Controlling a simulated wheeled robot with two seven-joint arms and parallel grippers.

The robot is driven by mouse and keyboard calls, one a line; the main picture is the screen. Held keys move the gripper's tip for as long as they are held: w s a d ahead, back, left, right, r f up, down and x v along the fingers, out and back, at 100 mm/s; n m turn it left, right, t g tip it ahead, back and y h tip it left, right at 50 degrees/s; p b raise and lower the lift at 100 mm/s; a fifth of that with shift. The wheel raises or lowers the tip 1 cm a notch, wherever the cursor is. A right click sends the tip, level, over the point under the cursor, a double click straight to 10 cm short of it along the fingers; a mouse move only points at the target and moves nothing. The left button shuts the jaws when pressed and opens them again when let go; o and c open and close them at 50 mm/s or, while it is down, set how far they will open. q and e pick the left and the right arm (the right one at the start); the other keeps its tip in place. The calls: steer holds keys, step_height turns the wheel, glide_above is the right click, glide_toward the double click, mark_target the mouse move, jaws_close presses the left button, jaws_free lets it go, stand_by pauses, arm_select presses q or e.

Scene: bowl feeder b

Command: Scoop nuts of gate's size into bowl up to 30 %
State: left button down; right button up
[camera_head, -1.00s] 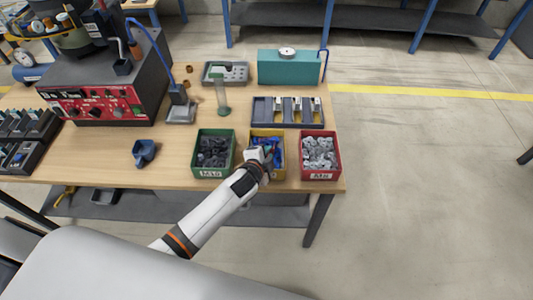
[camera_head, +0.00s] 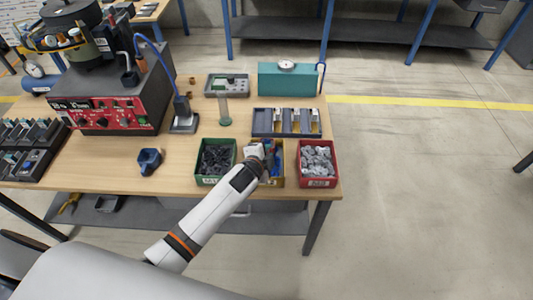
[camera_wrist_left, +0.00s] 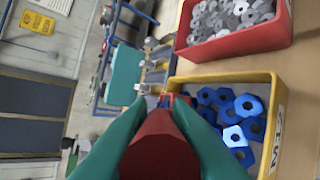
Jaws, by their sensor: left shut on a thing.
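The yellow bin (camera_head: 279,183) holds blue nuts (camera_wrist_left: 240,125), which look larger than the grey ones in the red bin in the wrist view. My left gripper (camera_head: 267,153) is over the yellow bin and covers part of it. In the wrist view its green fingers (camera_wrist_left: 163,108) are shut on a red piece (camera_wrist_left: 160,150), perhaps a scoop handle; its far end is hard to make out. The green bin (camera_head: 203,180) holds dark nuts (camera_head: 216,158); the red bin (camera_head: 318,183) holds grey nuts (camera_head: 318,160). The feeder bowl (camera_head: 72,14) is at upper left; its gate cannot be made out. My right gripper is out of view.
The black feeder machine with a red panel (camera_head: 105,116) stands at left. A blue cup-like piece (camera_head: 149,160) lies on the bench (camera_head: 110,170). Behind the bins are a dark slotted tray (camera_head: 262,122), a clear cylinder (camera_head: 224,108) and a teal box (camera_head: 288,80).

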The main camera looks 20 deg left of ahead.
arm_select(q)
steer(key=shift+t, duration=0.8)
steer(key=shift+s+d+r, duration=0.1)
steer(key=shift+s+r, duration=0.1)
steer(key=shift+r, duration=1)
steer(key=shift+s+r, duration=0.2)
steer(key=shift+r, duration=0.95)
